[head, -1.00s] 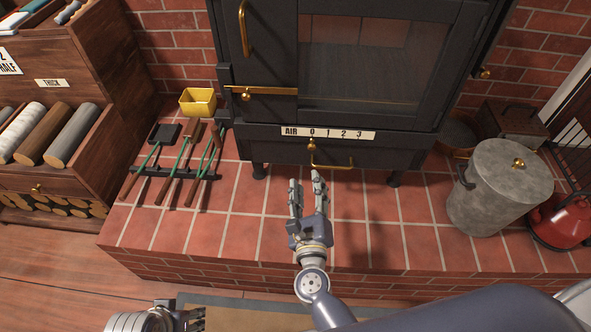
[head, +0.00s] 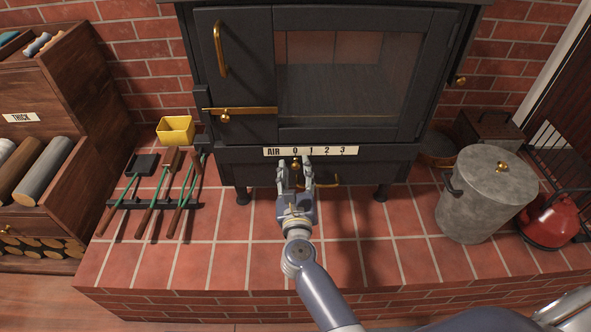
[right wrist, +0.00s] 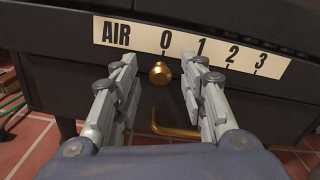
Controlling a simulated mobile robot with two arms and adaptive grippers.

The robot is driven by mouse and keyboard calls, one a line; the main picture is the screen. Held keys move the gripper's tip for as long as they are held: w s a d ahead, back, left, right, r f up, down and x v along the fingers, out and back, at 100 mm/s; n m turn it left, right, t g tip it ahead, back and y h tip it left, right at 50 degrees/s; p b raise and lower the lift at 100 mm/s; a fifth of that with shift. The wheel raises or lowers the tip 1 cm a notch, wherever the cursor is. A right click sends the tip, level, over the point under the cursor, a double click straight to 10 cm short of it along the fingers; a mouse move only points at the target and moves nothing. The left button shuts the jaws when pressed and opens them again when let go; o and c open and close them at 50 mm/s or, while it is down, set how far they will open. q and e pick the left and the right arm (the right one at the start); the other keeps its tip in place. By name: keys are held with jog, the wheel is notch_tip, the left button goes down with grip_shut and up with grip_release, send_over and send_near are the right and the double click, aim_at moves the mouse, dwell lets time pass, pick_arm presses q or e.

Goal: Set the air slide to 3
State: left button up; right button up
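The air scale (head: 310,151) is a cream strip marked AIR 0 1 2 3 on the black stove front; it also shows in the right wrist view (right wrist: 190,47). The air slide's brass knob (right wrist: 160,73) sits just below the 0; it also shows in the head view (head: 295,166). My right gripper (head: 295,165) is open in front of the stove. In the right wrist view its two fingers (right wrist: 157,72) stand on either side of the knob, with gaps visible. My left gripper is out of view.
A brass handle (head: 322,183) hangs below the scale, close to my right fingers. A grey lidded bin (head: 480,200) and a red kettle (head: 551,221) stand at right. Fire tools (head: 160,190) lie at left on the brick hearth (head: 220,265).

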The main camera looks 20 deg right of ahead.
aim_at(344, 158)
jog(key=shift+w+d, duration=0.1)
jog(key=shift+w, duration=0.2)
grip_shut()
jog(key=d, duration=0.2)
jog(key=s+d+p, duration=0.1)
jog(key=d, duration=0.3)
jog(key=shift+s+r+p, duration=0.1)
jog(key=shift+s+p, duration=0.25)
jog(key=shift+s, duration=0.05)
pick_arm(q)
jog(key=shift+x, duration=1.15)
pick_arm(e)
jog(key=d, duration=0.2)
jog(key=s+d, duration=0.1)
jog(key=d, duration=0.3)
jog(key=shift+s, duration=0.3)
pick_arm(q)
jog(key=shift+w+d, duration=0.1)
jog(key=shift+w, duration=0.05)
pick_arm(e)
grip_release()
jog(key=shift+s, duration=0.1)
